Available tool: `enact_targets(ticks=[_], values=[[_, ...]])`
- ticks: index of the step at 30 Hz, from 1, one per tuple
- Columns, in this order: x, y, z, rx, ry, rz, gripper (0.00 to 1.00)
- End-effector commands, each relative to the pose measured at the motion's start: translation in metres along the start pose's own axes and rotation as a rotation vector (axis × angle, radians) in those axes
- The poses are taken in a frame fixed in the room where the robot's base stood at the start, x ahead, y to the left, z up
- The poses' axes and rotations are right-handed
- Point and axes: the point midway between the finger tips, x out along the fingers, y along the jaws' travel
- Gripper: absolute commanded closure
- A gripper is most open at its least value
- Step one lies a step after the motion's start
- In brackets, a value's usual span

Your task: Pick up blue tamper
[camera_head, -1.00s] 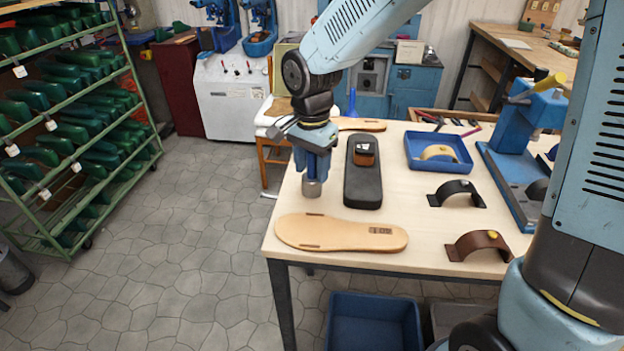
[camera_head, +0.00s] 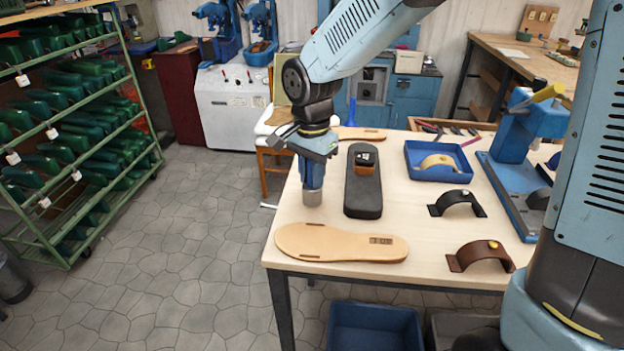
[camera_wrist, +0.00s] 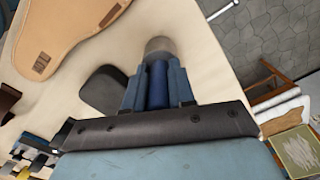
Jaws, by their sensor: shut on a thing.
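The blue tamper (camera_wrist: 158,82) stands upright between the fingers of my gripper (camera_wrist: 157,88) in the wrist view, its grey metal foot beyond the fingertips. In the head view my gripper (camera_head: 313,175) points down at the left part of the workbench. It is shut on the tamper's blue handle, and the grey foot (camera_head: 312,197) shows below. The foot is at or very near the tabletop; I cannot tell whether it touches. The fingers hide most of the handle.
A tan insole (camera_head: 340,242) lies in front of the tamper, and a dark block (camera_head: 363,190) with a brown top piece lies to its right. A blue tray (camera_head: 438,176), two leather straps and a blue press (camera_head: 520,140) stand farther right. A green rack (camera_head: 75,150) is at left.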

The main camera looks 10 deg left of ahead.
Motion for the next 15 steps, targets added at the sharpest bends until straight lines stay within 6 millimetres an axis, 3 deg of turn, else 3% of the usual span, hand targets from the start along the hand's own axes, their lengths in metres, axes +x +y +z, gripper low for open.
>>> enact_targets(ticks=[6, 15], values=[[-0.031, 0.001, 0.001, 0.001, 0.002, -0.005, 1.0], [-0.076, 0.035, 0.02, 0.0, 0.004, -0.005, 1.0]])
